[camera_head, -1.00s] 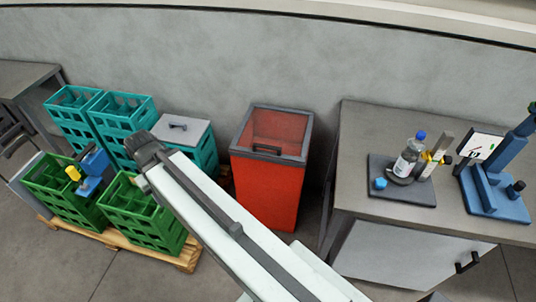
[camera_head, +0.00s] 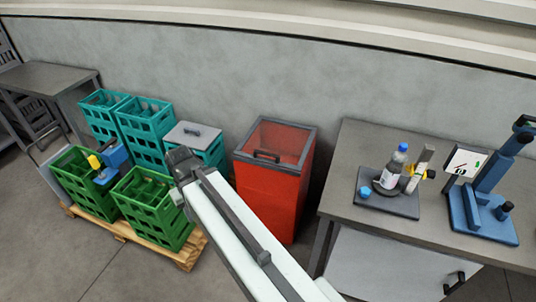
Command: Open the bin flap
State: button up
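The red bin (camera_head: 268,195) stands against the wall, left of the grey table. Its flap (camera_head: 278,140) is a see-through panel in a dark frame on top, lying flat and shut, with a dark handle (camera_head: 266,155) near its front edge. My arm reaches up from the bottom of the view, in front of and left of the bin. Its dark end, with my gripper (camera_head: 180,160), is left of the bin, apart from the handle. The fingers are too small and too foreshortened to tell open from shut.
Green crates (camera_head: 150,208) and teal crates (camera_head: 145,130) stand on a wooden pallet (camera_head: 190,255) at left. A lidded teal crate (camera_head: 196,142) is left of the bin. The grey table (camera_head: 350,150) at right holds a bottle (camera_head: 391,170) and a blue labeller (camera_head: 485,205).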

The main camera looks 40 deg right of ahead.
aim_at(237, 152)
jog(key=z, duration=0.05)
jog(key=i, duration=0.9)
jog(key=u, duration=0.05)
